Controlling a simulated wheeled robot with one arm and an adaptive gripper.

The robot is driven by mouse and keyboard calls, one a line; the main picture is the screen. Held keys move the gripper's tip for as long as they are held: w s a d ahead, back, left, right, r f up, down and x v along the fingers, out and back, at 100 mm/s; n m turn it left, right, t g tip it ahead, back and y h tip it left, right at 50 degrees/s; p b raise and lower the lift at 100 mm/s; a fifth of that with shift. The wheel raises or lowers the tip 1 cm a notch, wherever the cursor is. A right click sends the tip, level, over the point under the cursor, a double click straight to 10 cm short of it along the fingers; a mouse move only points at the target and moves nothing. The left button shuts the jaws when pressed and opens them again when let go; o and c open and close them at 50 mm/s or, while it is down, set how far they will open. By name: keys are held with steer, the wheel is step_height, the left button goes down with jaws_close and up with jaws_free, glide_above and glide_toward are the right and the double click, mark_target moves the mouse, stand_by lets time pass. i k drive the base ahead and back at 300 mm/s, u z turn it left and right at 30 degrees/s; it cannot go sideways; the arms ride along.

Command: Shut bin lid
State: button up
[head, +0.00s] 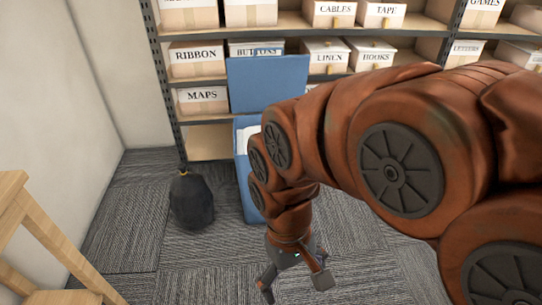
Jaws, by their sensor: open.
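The blue bin (244,185) stands on the carpet in front of the shelving, partly hidden behind my arm. Its blue lid (268,84) is raised, upright at the back of the bin, so the bin is open. Something white shows inside the bin's mouth. My gripper (295,286) is in front of and below the bin in the picture, pointing down, with its fingers apart and nothing seen between them. It is apart from the lid.
A dark tied bag (191,201) sits on the floor left of the bin. Shelving (290,29) with labelled boxes stands behind the bin. A wooden stool or table (42,232) is at the lower left, near the wall. Carpet (140,245) is clear between it and the bag.

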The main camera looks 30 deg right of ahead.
mark_target(255, 83)
steer(key=z, duration=0.65)
steer(key=i, duration=1.25)
steer(key=u, duration=0.65)
